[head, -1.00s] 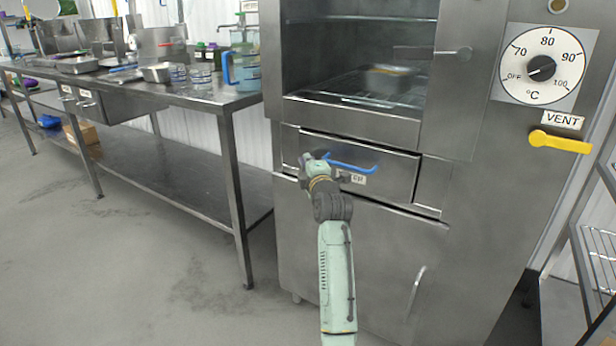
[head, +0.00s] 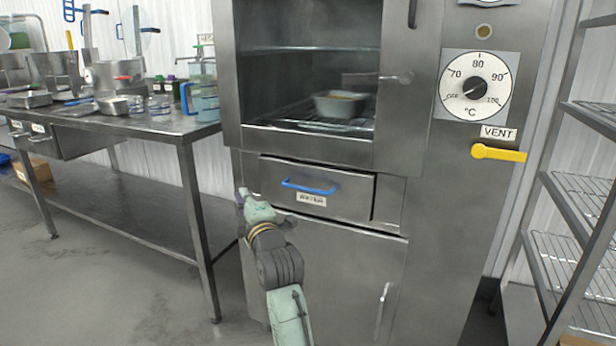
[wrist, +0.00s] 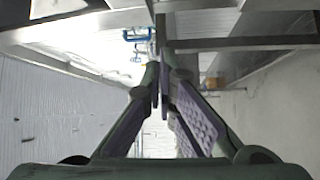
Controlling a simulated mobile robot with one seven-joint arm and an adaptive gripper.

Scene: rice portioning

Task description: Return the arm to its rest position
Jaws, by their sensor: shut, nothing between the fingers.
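My gripper (head: 241,197) is shut and empty. It is in front of the steel steamer cabinet (head: 345,265), left of and below the blue handle (head: 308,187) of the drawer (head: 350,192) labelled WATER. It stands apart from the handle. My pale green arm reaches up from the bottom of the head view. In the wrist view, the two fingers with purple pads (wrist: 160,85) come together at their tips with nothing seen between them.
A metal pan (head: 340,104) sits on a rack in the open upper chamber. A temperature dial (head: 476,88) and a yellow vent lever (head: 498,153) are at right. A steel table (head: 175,128) stands at left, a wire shelf (head: 577,190) at far right. Floor between is clear.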

